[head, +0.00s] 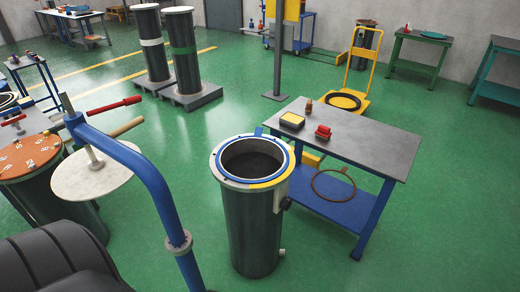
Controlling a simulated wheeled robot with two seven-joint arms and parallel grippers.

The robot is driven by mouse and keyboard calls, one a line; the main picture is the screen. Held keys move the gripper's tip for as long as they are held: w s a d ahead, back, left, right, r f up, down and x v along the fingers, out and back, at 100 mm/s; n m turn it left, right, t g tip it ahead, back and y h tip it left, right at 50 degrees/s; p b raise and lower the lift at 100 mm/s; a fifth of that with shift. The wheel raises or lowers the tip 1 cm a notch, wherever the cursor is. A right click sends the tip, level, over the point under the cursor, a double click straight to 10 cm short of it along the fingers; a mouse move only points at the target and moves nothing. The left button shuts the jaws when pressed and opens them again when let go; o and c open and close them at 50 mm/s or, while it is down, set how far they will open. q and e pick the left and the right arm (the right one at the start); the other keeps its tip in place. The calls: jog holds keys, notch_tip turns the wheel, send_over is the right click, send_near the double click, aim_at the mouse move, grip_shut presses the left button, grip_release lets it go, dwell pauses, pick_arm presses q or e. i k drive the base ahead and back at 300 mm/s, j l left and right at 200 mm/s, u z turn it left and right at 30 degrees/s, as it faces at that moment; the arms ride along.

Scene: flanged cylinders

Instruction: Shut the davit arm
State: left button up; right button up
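The davit arm (152,180) is a bent blue tube at the left of the open cylinder. Its post rises from the bottom edge through a pale collar (179,243) and curves up and left. A round white lid (92,176) hangs level from its end, well to the left of the cylinder. A red grip (114,106) and a wooden grip (128,127) stick out near that end. The dark cylinder (253,225) stands open, with a blue ring (222,153) on its pale flange. The foot of the post is out of frame. Neither gripper is in view.
An orange-topped cylinder (30,157) stands behind the lid at left. A blue-legged table (372,150) with small items stands right of the open cylinder. Two tall cylinders (184,60) stand at the back. Green floor (400,255) is clear at front right.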

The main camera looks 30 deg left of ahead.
aim_at(82, 134)
jog(key=u, duration=2.1)
